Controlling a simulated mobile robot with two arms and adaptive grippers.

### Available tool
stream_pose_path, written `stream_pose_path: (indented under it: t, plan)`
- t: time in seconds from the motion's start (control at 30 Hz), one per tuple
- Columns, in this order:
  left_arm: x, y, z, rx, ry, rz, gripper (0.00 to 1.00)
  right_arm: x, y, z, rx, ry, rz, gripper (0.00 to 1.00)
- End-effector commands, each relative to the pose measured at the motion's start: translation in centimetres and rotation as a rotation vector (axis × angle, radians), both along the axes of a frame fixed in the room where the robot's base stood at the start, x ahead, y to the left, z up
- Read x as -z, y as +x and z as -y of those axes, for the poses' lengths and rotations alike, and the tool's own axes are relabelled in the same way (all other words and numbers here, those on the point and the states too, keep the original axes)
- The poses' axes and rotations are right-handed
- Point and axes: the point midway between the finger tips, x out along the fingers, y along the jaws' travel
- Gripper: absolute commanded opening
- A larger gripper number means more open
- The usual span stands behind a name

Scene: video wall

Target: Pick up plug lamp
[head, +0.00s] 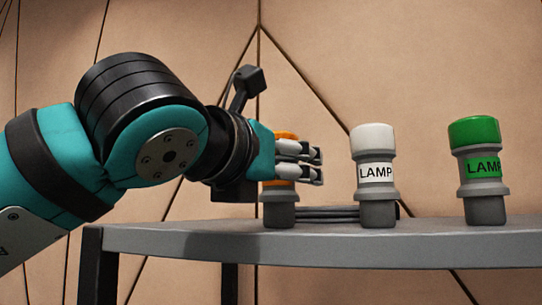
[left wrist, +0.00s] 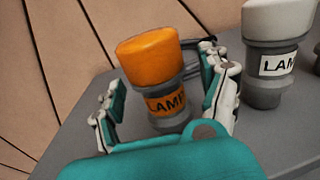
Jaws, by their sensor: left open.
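Three lamp plugs stand upright on a grey table (head: 350,247). The orange-topped plug (left wrist: 150,58) has an orange LAMP label and a grey body. In the head view the orange plug (head: 279,213) is partly hidden behind my left gripper (head: 318,164). The left gripper is open, and in the left wrist view its fingers (left wrist: 165,90) are on either side of the orange plug, with a gap visible on the left. The white-topped plug (head: 374,176) stands to the right, and the green-topped plug (head: 479,170) stands farther right. My right gripper is not in view.
The white plug (left wrist: 272,55) is close to the right finger in the left wrist view. A panelled tan wall (head: 400,60) rises behind the table.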

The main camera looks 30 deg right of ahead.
Motion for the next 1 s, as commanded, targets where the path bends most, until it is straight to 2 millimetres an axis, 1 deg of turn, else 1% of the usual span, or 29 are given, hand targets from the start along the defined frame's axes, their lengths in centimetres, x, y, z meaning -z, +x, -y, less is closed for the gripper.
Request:
stream_pose_path:
  t: [0.03,0.2,0.7,0.73,1.0]
  plan:
    - [-0.08,0.08,0.20,0.001,-0.001,0.001,0.78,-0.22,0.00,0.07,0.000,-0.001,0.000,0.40]
    - [0.08,0.08,0.16,0.001,-0.002,0.001,0.78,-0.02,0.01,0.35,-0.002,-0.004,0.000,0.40]
    - [0.08,0.06,0.14,0.001,-0.001,0.001,0.12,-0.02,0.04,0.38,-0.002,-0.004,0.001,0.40]
    - [0.04,0.06,0.13,0.001,-0.002,0.001,0.10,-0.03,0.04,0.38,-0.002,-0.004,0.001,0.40]
    - [-0.20,0.06,0.13,0.001,-0.001,0.001,0.10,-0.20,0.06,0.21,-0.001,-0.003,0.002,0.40]
